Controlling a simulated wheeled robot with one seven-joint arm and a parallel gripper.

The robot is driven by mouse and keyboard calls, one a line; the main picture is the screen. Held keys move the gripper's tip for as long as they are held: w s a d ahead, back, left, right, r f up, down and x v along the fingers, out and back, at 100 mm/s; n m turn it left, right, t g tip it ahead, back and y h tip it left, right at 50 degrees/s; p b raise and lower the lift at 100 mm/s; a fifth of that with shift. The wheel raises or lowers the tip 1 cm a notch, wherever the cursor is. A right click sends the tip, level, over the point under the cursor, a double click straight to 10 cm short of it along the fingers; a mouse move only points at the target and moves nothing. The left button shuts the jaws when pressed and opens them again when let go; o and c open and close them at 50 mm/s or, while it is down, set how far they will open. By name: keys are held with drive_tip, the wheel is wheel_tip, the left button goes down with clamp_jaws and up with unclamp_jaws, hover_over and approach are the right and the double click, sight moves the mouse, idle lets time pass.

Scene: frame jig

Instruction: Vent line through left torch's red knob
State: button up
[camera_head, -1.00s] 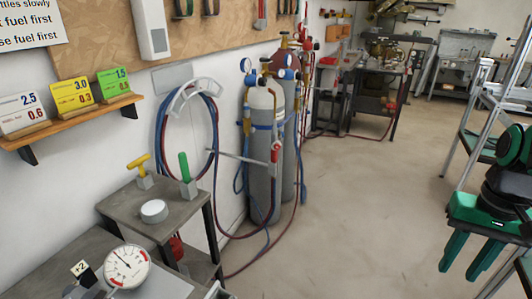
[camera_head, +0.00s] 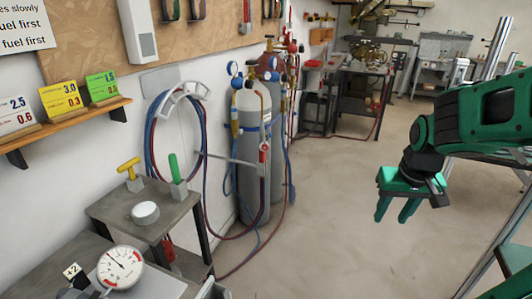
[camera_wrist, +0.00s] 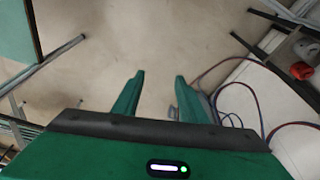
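My gripper (camera_head: 393,215) hangs on the right over bare floor, its two green fingers apart and pointing down, with nothing between them. The wrist view also shows it open (camera_wrist: 160,76). A small red-and-white fitting (camera_head: 264,152) sits in front of the grey gas cylinder (camera_head: 248,180), near the end of a grey bar. I cannot tell whether it is a torch with a red knob. Red and blue hoses (camera_head: 152,140) hang coiled on a white wall hook. My gripper is well to the right of all these and touches none of them.
A grey side table (camera_head: 180,212) carries yellow and green handled pieces and a white round lid. A dial gauge (camera_head: 121,266) stands at lower left. Hoses trail on the floor; the middle floor is clear.

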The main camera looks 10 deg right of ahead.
drive_tip(key=w+f+n+t, duration=0.2)
drive_tip(key=w+t, duration=0.1)
drive_tip(key=w, duration=0.8)
drive_tip(key=n+t+y, duration=0.2)
drive_tip(key=n+t, duration=0.1)
drive_tip(key=t, duration=0.9)
approach(266, 148)
drive_tip(key=shift+w+a+f, duration=0.1)
drive_tip(key=shift+w, duration=1.9)
drive_tip(key=shift+w+a, duration=0.15)
drive_tip(key=shift+w, duration=1.9)
